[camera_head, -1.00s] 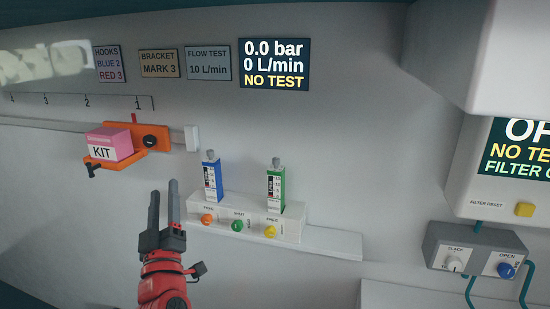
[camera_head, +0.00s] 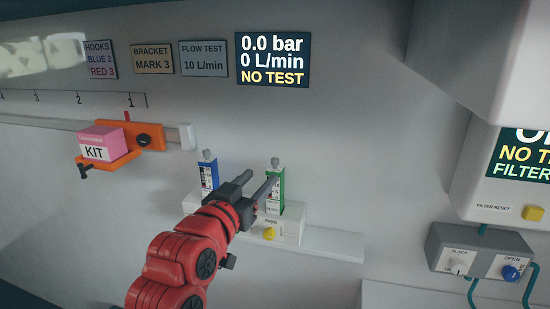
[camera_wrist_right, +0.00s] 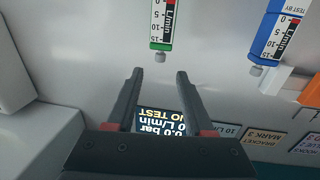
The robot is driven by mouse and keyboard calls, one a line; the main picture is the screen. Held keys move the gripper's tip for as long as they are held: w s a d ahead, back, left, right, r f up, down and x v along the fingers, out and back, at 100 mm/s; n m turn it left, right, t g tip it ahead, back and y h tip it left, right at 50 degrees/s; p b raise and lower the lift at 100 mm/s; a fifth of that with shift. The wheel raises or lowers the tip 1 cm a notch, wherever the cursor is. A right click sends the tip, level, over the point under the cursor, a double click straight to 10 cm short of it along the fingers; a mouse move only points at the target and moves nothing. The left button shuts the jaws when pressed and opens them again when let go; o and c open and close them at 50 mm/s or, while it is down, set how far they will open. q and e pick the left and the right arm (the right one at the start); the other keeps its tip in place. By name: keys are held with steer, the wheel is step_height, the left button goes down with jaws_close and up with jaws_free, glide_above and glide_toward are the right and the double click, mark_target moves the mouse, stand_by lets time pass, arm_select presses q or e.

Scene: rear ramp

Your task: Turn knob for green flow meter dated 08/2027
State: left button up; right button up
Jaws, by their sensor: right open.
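The green flow meter (camera_head: 275,190) stands upright on the white ledge unit, with a small grey knob (camera_head: 275,161) on top. Any date on it is too small to read. The blue flow meter (camera_head: 208,176) stands to its left, its lower part hidden by my right arm. My right gripper (camera_head: 263,176) is open and empty in front of the green meter. In the upside-down right wrist view, the green meter (camera_wrist_right: 161,25) and its grey knob (camera_wrist_right: 160,57) lie just beyond the gap between the fingertips (camera_wrist_right: 160,72), apparently untouched. My left gripper is not in view.
A yellow knob (camera_head: 269,234) sits on the unit below the green meter. The wall screen (camera_head: 273,60) reads 0.0 bar, 0 L/min, NO TEST. A pink KIT box (camera_head: 100,146) sits on an orange bracket at left. A grey control box (camera_head: 480,253) is at right.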

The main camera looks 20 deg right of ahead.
mark_target(273, 163)
steer(key=p+x, duration=0.1)
steer(key=x, duration=0.8)
steer(key=shift+w+d, duration=0.15)
jaws_close()
